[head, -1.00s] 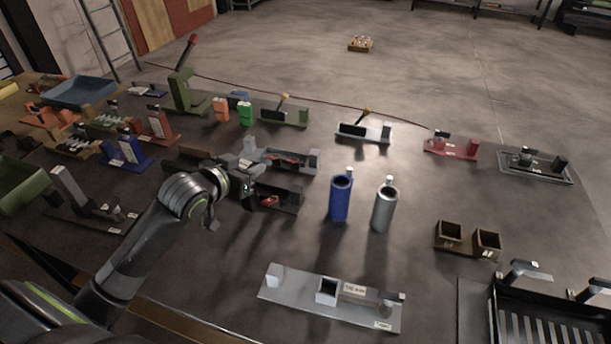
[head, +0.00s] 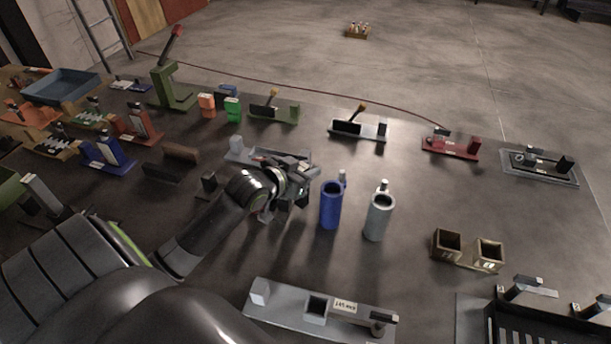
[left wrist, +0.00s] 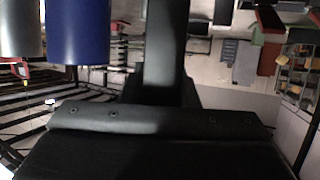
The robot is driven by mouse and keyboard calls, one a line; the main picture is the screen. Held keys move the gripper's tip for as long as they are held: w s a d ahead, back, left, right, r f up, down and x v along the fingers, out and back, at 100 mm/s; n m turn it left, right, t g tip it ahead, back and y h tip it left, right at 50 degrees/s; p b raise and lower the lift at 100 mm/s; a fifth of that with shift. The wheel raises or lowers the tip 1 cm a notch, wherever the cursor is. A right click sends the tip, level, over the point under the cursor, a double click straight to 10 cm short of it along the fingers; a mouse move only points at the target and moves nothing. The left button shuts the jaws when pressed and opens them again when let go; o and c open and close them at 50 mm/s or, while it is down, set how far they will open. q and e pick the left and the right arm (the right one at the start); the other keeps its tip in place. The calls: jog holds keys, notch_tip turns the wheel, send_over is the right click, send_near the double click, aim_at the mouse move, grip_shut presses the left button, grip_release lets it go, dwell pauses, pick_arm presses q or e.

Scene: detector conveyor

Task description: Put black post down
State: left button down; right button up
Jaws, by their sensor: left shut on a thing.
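My left gripper (head: 298,190) is over the dark table, just left of the blue cylinder (head: 331,205). It is shut on a dark piece that I take to be the black post; in the head view the piece blends with the dark fingers. In the left wrist view a dark upright bar (left wrist: 165,50) stands in the middle, and I cannot tell whether it is the post or a finger. The blue cylinder also shows in that view (left wrist: 79,30), left of the bar. Whether the post touches the table is hidden. My right gripper is not in view.
A grey cylinder (head: 379,217) stands right of the blue one. A grey fixture with a labelled block (head: 272,318) lies in front. Behind my gripper is a grey tray fixture (head: 236,152). Brown open boxes (head: 447,245) stand at right. Table between the cylinders and front fixture is clear.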

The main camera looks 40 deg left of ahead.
pick_arm(q)
jog(key=shift+f, duration=1.25)
jog(key=shift+f, duration=0.1)
jog(key=c, duration=1.1)
grip_release()
jog(key=shift+s, duration=0.3)
jog(key=v, duration=1.1)
jog(key=shift+s+r, duration=0.2)
jog(key=shift+r, duration=0.05)
